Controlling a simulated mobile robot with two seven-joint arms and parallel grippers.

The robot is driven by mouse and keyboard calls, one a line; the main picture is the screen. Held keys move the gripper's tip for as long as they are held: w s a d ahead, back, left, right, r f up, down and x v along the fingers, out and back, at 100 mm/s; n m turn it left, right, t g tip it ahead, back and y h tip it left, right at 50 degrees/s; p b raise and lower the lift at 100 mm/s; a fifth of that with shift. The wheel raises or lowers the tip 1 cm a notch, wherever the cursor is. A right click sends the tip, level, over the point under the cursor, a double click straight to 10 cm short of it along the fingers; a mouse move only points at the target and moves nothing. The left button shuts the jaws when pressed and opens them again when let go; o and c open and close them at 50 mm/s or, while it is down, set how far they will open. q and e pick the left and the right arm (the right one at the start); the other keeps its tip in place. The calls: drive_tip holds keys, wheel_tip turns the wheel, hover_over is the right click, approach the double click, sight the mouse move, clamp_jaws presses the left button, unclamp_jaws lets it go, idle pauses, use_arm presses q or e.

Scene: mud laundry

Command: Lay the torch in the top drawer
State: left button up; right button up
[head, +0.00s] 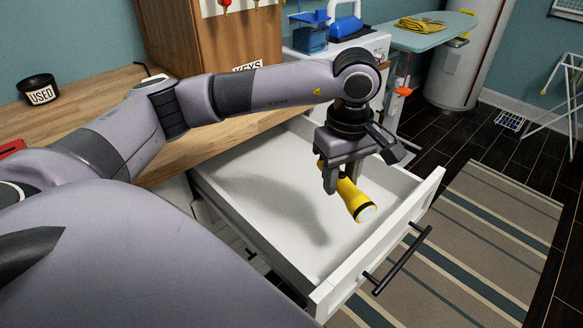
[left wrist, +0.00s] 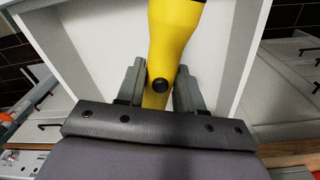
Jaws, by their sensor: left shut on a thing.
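The yellow torch (head: 353,197) has a black ring and a pale lens at its lower right end. My left gripper (head: 343,186) is shut on the torch and holds it above the open top drawer (head: 245,200), tilted with the lens end lower. In the left wrist view the torch (left wrist: 170,45) runs between the two fingers (left wrist: 160,85), with a black button facing the camera. The drawer's white floor shows behind it (left wrist: 110,30). The drawer is pulled out and looks empty, with a shadow on its floor. My right gripper is not seen.
The drawer front with its black handle (head: 402,259) faces the striped rug (head: 470,230). The wooden countertop (head: 190,150) lies above and behind the drawer, with a black "USED" bowl (head: 40,90) on it. An ironing board (head: 425,35) stands at the back.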

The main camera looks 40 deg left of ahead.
sight(318, 211)
use_arm(q)
drive_tip(key=r+n, duration=0.1)
drive_tip(key=n, duration=0.1)
drive_tip(key=w+a+r+n, duration=0.1)
drive_tip(key=n, duration=0.2)
drive_tip(key=a+r+n+p, duration=0.1)
drive_tip(key=n, duration=0.2)
drive_tip(key=shift+w+a+r, duration=0.1)
drive_tip(key=shift+w+r, duration=0.1)
drive_tip(key=shift+r, duration=0.05)
drive_tip(key=r+n, duration=0.1)
drive_tip(key=n, duration=0.2)
drive_tip(key=a+r+n, duration=0.1)
drive_tip(key=n, duration=0.2)
drive_tip(key=a+r+n+p, duration=0.1)
drive_tip(key=n, duration=0.1)
drive_tip(key=shift+w+a+n, duration=0.1)
drive_tip(key=shift+w+n, duration=0.3)
drive_tip(key=n, duration=0.2)
drive_tip(key=a+r+n, duration=0.1)
drive_tip(key=n, duration=0.1)
drive_tip(key=shift+w+a+r+n, duration=0.1)
drive_tip(key=shift+a+n, duration=0.05)
drive_tip(key=shift+n, duration=0.15)
wheel_tip(318, 211, down, 20)
drive_tip(key=shift+r+p, duration=0.1)
drive_tip(key=shift+p, duration=0.3)
drive_tip(key=shift+f, duration=0.2)
drive_tip(key=o, duration=1.1)
drive_tip(key=shift+o, duration=0.2)
